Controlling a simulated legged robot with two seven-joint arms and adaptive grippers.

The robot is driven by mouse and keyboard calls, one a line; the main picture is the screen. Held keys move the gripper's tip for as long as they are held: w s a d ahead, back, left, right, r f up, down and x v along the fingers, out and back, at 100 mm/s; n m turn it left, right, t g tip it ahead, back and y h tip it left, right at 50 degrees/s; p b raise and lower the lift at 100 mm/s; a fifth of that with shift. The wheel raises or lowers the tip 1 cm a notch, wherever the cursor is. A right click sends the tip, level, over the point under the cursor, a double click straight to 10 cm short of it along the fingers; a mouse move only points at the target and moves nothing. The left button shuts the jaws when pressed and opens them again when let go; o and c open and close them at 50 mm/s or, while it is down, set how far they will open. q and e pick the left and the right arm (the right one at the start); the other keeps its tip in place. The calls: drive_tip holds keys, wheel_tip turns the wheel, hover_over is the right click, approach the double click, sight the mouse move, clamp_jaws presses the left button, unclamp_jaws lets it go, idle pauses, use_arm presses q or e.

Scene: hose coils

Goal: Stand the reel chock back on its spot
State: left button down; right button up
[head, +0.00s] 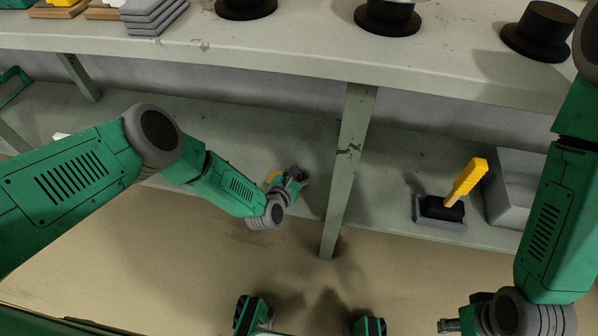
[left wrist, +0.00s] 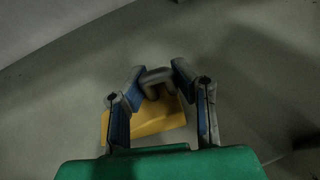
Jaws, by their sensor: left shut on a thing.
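My left gripper (head: 297,176) reaches over the lower shelf, left of the bench leg. In the left wrist view its two fingers (left wrist: 157,88) are closed around the grey handle (left wrist: 158,76) of the yellow reel chock (left wrist: 152,121). The chock's yellow body lies between and below the fingers. In the head view only a bit of the yellow chock (head: 273,177) shows behind the gripper. I cannot tell whether the chock touches the shelf. My right gripper (head: 446,325) is at the bottom edge of the head view, partly cut off, and its fingers cannot be made out.
The lower shelf (head: 215,135) is bare around my left gripper. A bench leg (head: 347,165) stands just to its right. Farther right are a grey tray (head: 428,220) with a yellow-handled black tool (head: 465,182) and a grey box (head: 513,180). Black round-based items (head: 390,18) stand on the benchtop.

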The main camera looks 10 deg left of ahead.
use_arm(q)
drive_tip(key=c, duration=1.3)
unclamp_jaws()
drive_tip(key=shift+o, duration=0.2)
drive_tip(key=shift+p+v, duration=2.6)
drive_tip(key=shift+v, duration=1.35)
drive_tip(key=shift+s, duration=0.1)
